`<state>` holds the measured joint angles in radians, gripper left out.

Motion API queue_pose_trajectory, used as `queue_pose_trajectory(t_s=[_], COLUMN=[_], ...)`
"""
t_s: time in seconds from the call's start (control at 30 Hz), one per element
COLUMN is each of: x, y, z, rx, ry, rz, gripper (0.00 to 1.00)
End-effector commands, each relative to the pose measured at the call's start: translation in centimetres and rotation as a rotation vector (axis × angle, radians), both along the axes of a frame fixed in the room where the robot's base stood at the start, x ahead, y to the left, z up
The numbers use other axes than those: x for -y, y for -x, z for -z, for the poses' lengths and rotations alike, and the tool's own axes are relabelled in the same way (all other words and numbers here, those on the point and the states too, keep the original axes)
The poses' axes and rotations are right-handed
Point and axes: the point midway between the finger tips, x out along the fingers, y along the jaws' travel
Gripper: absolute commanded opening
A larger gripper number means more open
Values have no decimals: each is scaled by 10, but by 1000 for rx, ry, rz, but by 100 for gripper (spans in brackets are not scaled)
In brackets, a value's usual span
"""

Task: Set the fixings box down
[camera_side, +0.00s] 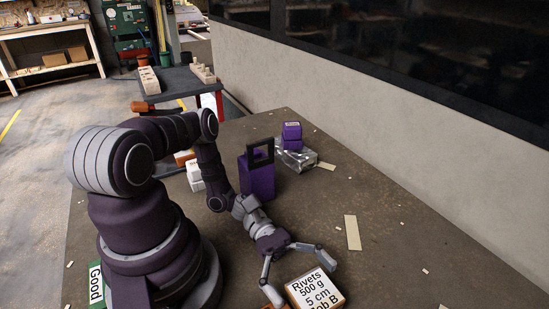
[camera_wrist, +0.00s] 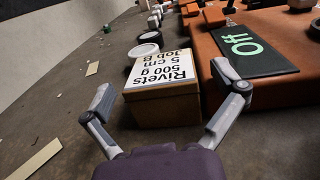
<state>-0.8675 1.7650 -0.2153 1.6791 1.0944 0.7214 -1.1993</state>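The fixings box (camera_side: 315,288) is a cardboard box with a white top label reading "Rivets 500 g 5 cm Job B". It is cut off by the lower edge of the side view. In the wrist view the box (camera_wrist: 163,100) is upright and appears to rest on the grey table, label up. My gripper (camera_side: 299,278) is open, with its fingers spread on either side of the near part of the box. In the wrist view my gripper (camera_wrist: 165,88) shows a gap between each finger and the box. Nothing is held.
An orange surface with a black "Off" sign (camera_wrist: 252,48) lies close to the right of the box in the wrist view. Round white-rimmed items (camera_wrist: 146,45) stand behind it. A purple container with a dark frame (camera_side: 258,175) stands farther back. Beige strips (camera_side: 352,232) lie on open table.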

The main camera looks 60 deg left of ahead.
Motion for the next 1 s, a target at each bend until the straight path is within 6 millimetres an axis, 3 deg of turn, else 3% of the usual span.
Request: queue_pose_trajectory(t_s=[0.27,0.5,0.63,1.0], x=[0,-52,-70,-75], y=[0,3,5,7], z=[-3,-2,-2,-2], rx=[0,3,2,0], ry=[-1,-3,0,0], rz=[0,-9,-6,0], gripper=[95,95,98,98])
